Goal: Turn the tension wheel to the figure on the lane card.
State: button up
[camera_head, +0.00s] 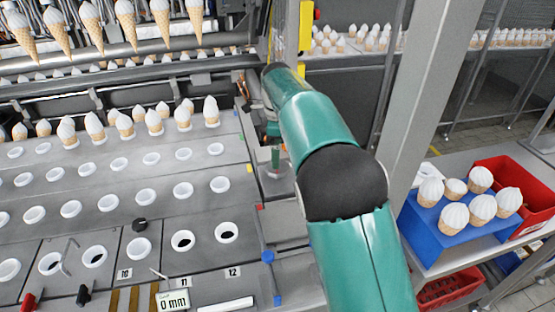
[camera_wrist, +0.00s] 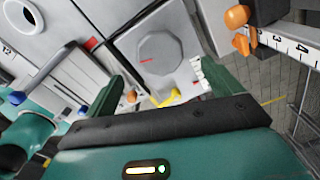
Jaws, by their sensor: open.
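A grey eight-sided wheel (camera_wrist: 160,53) with a red line on its face sits on a pale plate in the wrist view; it looks like the tension wheel. A short white scale with dark marks (camera_wrist: 197,72) and a yellow pointer-like piece (camera_wrist: 168,98) lie beside it. My gripper (camera_wrist: 170,84) is open, its two green fingers on either side below the wheel; I cannot tell whether they touch it.
A grey tray deck with rows of white-rimmed holes (camera_head: 110,180) and cones fills the left. A blue block (camera_head: 450,225) with cones and a red bin (camera_head: 520,190) stand right.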

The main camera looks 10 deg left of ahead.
notch_tip(320, 180, up, 8)
dwell(0.5)
